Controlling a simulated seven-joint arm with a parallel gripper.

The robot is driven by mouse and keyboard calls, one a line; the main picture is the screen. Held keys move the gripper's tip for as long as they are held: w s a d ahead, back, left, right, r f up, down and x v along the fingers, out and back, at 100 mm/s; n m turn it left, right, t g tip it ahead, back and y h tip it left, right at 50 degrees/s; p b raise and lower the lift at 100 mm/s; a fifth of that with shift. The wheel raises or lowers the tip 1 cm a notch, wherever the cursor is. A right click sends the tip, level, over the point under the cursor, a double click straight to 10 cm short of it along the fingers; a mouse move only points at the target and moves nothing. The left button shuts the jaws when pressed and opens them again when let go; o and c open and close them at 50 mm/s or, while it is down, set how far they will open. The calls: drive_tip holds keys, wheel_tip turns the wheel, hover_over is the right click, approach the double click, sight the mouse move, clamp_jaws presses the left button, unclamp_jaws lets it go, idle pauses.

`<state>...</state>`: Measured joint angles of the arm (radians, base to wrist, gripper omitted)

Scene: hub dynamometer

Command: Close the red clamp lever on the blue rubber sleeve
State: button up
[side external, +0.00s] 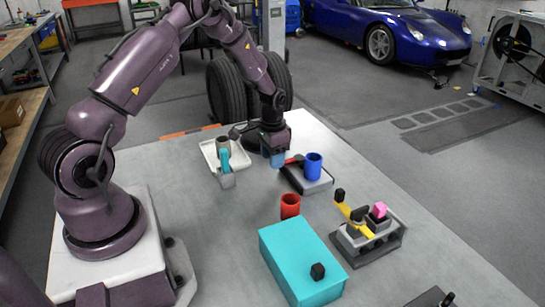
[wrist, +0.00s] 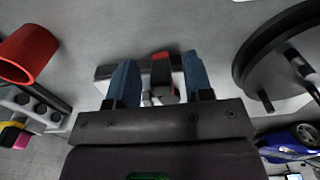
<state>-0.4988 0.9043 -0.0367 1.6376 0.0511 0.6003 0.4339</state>
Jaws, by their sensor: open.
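The blue rubber sleeve (side external: 314,164) stands upright on a small dark-based fixture (side external: 316,184) in the side view. The red clamp lever (side external: 294,159) sticks out from the sleeve's left side toward my gripper. My gripper (side external: 272,159) is beside the lever's outer end, pointing down, with blue fingers apart. In the wrist view, the red lever with its dark end (wrist: 161,70) shows between the two open fingers of my gripper (wrist: 160,82). I cannot tell whether a finger touches it. The blue sleeve cannot be made out in the wrist view.
A red sleeve (side external: 290,206) stands near a teal box (side external: 285,250) with a black knob. A fixture with a yellow lever (side external: 353,220) and pink block (side external: 379,210) is at right. A white tray (side external: 207,154) with a teal lever (side external: 224,160) lies left of my gripper.

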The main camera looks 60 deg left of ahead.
drive_tip(key=shift+f, duration=0.2)
drive_tip(key=shift+c, duration=0.2)
clamp_jaws()
